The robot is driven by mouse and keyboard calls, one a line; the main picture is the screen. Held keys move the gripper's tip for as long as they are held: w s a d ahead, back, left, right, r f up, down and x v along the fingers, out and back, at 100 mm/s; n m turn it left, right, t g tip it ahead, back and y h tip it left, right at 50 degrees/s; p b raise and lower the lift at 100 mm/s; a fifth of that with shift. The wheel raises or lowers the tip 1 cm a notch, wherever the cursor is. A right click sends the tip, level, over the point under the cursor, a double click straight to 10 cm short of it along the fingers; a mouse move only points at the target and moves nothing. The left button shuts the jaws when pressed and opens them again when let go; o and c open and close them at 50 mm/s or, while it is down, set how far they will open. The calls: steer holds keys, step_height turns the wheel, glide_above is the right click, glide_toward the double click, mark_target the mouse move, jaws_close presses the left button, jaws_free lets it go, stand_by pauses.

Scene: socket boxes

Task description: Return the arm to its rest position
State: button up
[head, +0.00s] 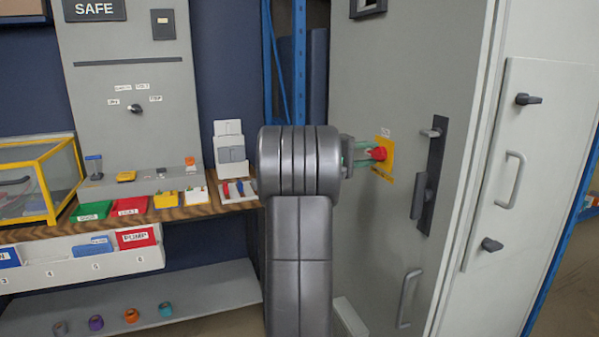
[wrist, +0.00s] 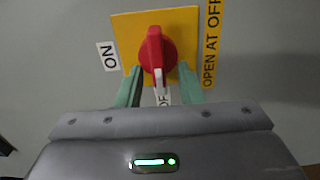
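My gripper (head: 358,154) is in front of the tall grey cabinet (head: 395,75) in the head view, close to a red rotary switch (head: 379,153) on a yellow plate (head: 386,146). In the wrist view, the green fingers of my gripper (wrist: 160,88) stand apart on either side of the lower part of the red switch (wrist: 155,55). Gaps show between the fingers and its handle. The handle stands upright in the picture, its lower end at a partly hidden label. An "ON" label (wrist: 109,56) is at the left of the plate. My arm fills the middle of the head view.
The cabinet has a black latch handle (head: 430,175) right of the switch and a grey pull handle (head: 409,298) below. At left, a wooden shelf (head: 180,213) carries coloured trays and a yellow-framed clear case (head: 45,180). A blue post (head: 299,70) stands behind my arm.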

steer(key=shift+s+a+r+m, duration=0.1)
steer(key=shift+a+m, duration=0.15)
steer(key=shift+m, duration=0.65)
steer(key=shift+r+m+b, duration=0.25)
steer(key=shift+m+b, duration=0.15)
steer(key=shift+m, duration=1.1)
steer(key=shift+s, duration=0.1)
